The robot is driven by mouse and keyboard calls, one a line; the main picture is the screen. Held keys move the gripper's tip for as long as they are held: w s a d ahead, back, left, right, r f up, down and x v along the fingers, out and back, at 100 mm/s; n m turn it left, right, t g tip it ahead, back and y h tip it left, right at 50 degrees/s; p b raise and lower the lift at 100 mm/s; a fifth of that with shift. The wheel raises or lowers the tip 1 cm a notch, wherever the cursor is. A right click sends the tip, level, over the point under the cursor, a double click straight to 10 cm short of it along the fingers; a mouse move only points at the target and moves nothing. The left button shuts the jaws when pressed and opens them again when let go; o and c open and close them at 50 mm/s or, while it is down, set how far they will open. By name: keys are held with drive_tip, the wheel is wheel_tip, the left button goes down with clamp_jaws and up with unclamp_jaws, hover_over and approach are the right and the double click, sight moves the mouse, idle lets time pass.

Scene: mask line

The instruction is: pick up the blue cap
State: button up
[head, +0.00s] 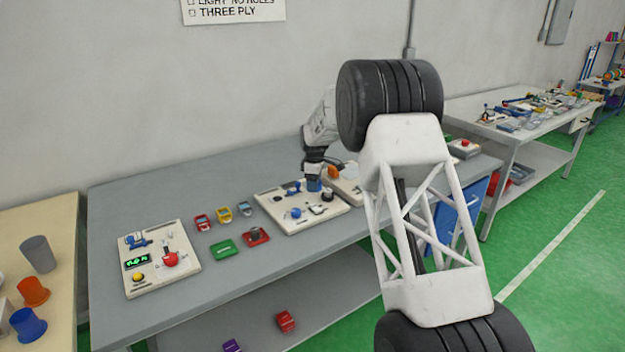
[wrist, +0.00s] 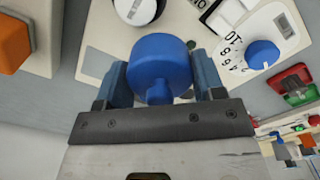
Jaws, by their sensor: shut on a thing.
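The blue cap (wrist: 160,62) is a round, smooth blue piece with a narrower stub toward the wrist camera. My gripper (wrist: 160,75) is shut on it, one blue-grey finger on each side. In the head view my gripper (head: 314,172) is over the right part of a pale panel (head: 272,203), with the blue cap (head: 314,185) at its tip. The underside of the cap is hidden, so I cannot tell whether it touches the panel.
A blue dial knob (wrist: 262,54) with numbers and a black-and-white knob (wrist: 138,8) are close by. An orange block (wrist: 14,42) is at left in the wrist view. Another panel with a red button (head: 170,259) and several small coloured parts are on the grey table (head: 150,195).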

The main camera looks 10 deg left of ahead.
sight(328, 190)
drive_tip(key=shift+s+d+r, duration=0.1)
drive_tip(key=shift+s+d, duration=0.25)
drive_tip(key=shift+s, duration=0.5)
drive_tip(key=shift+s+d+r, duration=0.1)
drive_tip(key=shift+s+d, duration=0.2)
drive_tip(key=shift+s, duration=0.6)
drive_tip(key=shift+s+d+r, duration=0.1)
drive_tip(key=shift+s+d, duration=0.25)
drive_tip(key=shift+s, duration=0.5)
drive_tip(key=w+d+r, duration=0.1)
drive_tip(key=w, duration=0.1)
drive_tip(key=w+d+r, duration=0.1)
drive_tip(key=w, duration=0.1)
drive_tip(key=w+d+r, duration=0.1)
drive_tip(key=w, duration=0.1)
drive_tip(key=shift+r, duration=0.35)
drive_tip(key=shift+f, duration=0.15)
drive_tip(key=shift+f, duration=3)
drive_tip(key=shift+f, duration=0.2)
